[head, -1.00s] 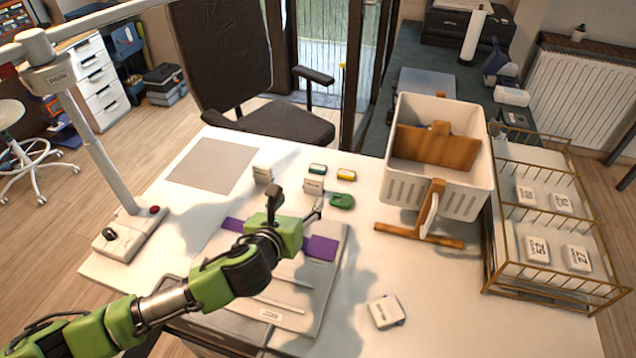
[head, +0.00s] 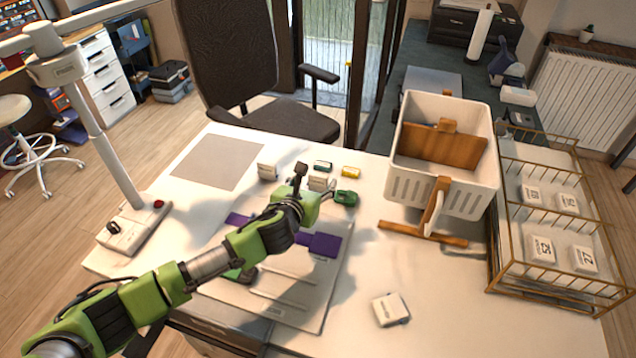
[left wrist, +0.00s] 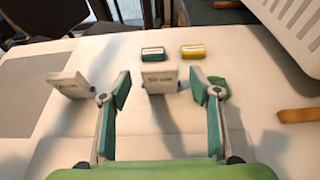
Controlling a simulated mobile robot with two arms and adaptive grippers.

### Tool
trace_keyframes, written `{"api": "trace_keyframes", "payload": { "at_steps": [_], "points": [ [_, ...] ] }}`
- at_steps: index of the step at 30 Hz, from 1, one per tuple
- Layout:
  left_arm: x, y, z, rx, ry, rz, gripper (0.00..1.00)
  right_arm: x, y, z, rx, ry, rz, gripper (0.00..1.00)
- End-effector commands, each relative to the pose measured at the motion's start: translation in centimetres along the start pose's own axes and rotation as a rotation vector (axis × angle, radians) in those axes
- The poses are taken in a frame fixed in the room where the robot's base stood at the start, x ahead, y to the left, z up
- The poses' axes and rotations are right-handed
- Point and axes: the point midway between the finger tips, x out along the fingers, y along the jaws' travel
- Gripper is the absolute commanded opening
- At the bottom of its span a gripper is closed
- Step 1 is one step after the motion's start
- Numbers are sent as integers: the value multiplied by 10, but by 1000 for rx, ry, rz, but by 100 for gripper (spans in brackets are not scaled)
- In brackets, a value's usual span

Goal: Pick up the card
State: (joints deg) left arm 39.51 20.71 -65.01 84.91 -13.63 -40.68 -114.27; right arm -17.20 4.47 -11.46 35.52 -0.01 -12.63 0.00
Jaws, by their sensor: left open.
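A small white card (head: 319,184) with dark print stands upright near the middle of the white table. It also shows in the left wrist view (left wrist: 160,74), between and beyond the fingertips. My left gripper (head: 316,187) is open, its two fingers pointing at the card from the near side. In the left wrist view the left gripper (left wrist: 161,88) has one finger on each side of the card, with gaps, and neither visibly touches it. A second white card (left wrist: 71,84) stands left of the left finger. My right gripper is not in view.
Behind the card lie a dark green block (left wrist: 153,53) and a yellow block (left wrist: 193,50). A green object (head: 345,198) sits close on the right. A white basket (head: 465,190) and wire rack (head: 550,287) stand right. A white block (head: 391,309) lies at the front.

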Motion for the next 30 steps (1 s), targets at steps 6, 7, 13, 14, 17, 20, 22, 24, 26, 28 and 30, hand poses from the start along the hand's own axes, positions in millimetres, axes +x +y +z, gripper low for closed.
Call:
{"api": "trace_keyframes", "payload": {
  "at_steps": [6,7,13,14,17,20,22,24,26,28,30],
  "points": [
    [28,0,-4,0,-1,0,57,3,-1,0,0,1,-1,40],
    [30,0,-4,0,0,0,57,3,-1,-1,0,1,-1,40],
    [38,0,-4,0,0,-1,57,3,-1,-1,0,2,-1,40],
    [38,0,-4,0,0,-1,57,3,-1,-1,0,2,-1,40],
    [37,0,-4,0,0,-1,57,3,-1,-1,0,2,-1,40],
    [37,0,-4,0,0,-1,44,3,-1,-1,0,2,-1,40],
    [37,0,-4,0,0,-1,26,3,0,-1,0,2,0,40],
    [37,1,-4,0,0,-1,25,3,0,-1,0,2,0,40],
    [37,0,-4,0,0,-1,25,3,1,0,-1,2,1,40],
    [37,0,-4,0,0,-1,25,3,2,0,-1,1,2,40],
    [37,1,-4,0,0,-1,25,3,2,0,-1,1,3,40]
  ]
}}
